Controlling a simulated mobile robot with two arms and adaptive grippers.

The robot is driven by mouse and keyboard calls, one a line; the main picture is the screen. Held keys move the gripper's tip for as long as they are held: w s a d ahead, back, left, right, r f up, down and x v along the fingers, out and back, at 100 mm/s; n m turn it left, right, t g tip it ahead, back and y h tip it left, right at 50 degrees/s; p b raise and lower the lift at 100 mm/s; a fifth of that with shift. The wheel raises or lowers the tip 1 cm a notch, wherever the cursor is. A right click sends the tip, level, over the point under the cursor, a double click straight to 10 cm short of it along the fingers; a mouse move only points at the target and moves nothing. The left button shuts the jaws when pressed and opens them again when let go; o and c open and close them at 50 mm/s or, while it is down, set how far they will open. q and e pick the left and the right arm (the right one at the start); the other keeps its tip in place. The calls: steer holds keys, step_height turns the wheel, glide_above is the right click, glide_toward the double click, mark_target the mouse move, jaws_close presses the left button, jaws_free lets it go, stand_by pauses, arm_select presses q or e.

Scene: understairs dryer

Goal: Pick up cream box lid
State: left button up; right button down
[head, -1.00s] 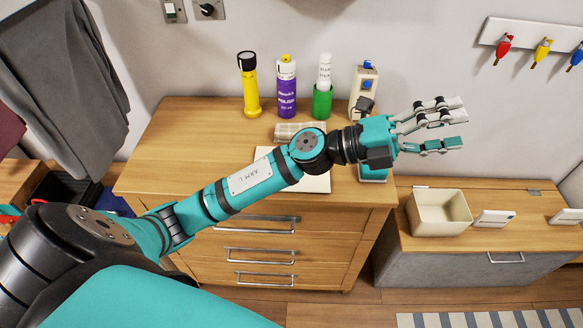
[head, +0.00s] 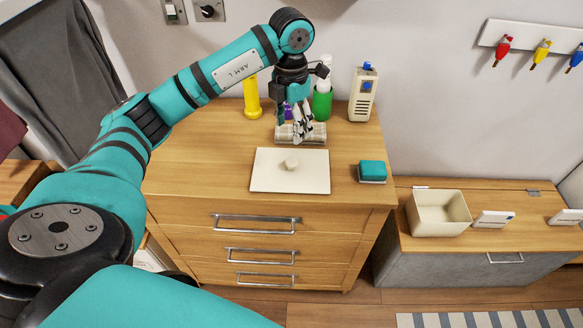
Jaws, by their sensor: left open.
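The cream lid (head: 265,179) lies flat on top of the wooden dresser, a square plate with a small round knob in its middle. The open cream box (head: 441,226) stands apart from it on the lower bench at the right. My left gripper (head: 298,138) points down with its fingers open, behind the lid and in front of or over a folded striped cloth. It does not touch the lid. The fingers partly hide the cloth. My right gripper is not in view.
A yellow torch (head: 251,96), a green-bottomed bottle (head: 322,102) and a cream device (head: 362,95) stand along the back of the dresser. My arm hides much of the purple can. A teal sponge (head: 372,171) lies right of the lid. The dresser's front left is clear.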

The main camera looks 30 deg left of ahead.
arm_select(q)
steer(key=p, duration=0.1)
glide_above(291, 161)
steer(key=f, duration=0.6)
steer(key=shift+s+d+f, duration=0.15)
steer(key=shift+s+f, duration=0.05)
steer(key=shift+f, duration=0.2)
steer(key=shift+f+p, duration=0.55)
steer(key=shift+f, duration=0.1)
steer(key=f, duration=0.1)
steer(key=f+p, duration=0.1)
steer(key=f, duration=0.1)
steer(key=shift+w+f, duration=0.2)
steer(key=shift+f, duration=0.4)
steer(key=shift+c, duration=0.3)
jaws_close()
